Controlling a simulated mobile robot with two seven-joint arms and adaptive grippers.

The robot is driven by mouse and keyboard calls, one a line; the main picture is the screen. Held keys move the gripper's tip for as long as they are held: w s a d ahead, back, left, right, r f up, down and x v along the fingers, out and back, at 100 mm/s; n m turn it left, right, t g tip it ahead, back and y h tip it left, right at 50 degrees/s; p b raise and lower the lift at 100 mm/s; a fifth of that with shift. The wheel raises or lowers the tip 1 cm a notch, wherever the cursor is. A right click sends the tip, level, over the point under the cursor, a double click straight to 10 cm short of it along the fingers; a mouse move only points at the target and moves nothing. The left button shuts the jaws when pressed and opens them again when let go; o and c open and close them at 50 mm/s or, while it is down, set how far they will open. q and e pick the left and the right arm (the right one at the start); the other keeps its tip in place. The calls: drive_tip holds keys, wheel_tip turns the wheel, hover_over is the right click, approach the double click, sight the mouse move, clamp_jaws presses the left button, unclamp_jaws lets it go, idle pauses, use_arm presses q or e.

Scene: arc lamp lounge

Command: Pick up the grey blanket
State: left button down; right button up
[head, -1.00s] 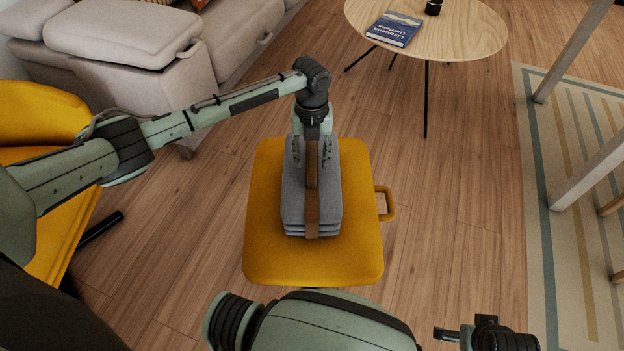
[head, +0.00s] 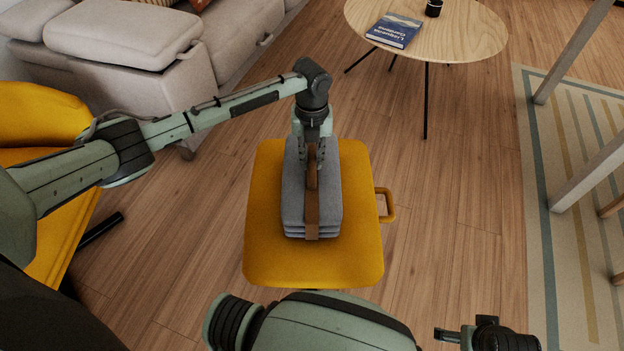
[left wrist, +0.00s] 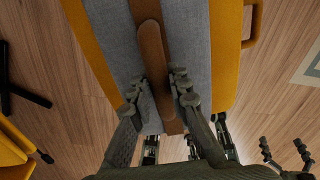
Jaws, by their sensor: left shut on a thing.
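The grey blanket (head: 293,205) is a folded stack with a brown strap and handle (head: 312,205) around it. It lies on the yellow ottoman (head: 265,250). In the head view my left gripper (head: 312,158) points down over the blanket's far half, its fingers closed in on the handle. In the left wrist view the fingertips (left wrist: 158,92) sit on both sides of the brown handle (left wrist: 153,55), with grey blanket (left wrist: 190,35) below. My right gripper (head: 470,334) is at the bottom right of the head view, partly cut off, fingers apart, away from the blanket.
The ottoman has a side loop (head: 388,204) on its right. A round wooden table (head: 460,35) with a book (head: 394,30) and dark cup (head: 433,8) stands behind. A beige sofa (head: 120,35) and yellow chair (head: 40,115) are at left. Wooden floor (head: 450,210) is clear at right.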

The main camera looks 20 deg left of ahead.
use_arm(q)
drive_tip(key=shift+r, duration=0.25)
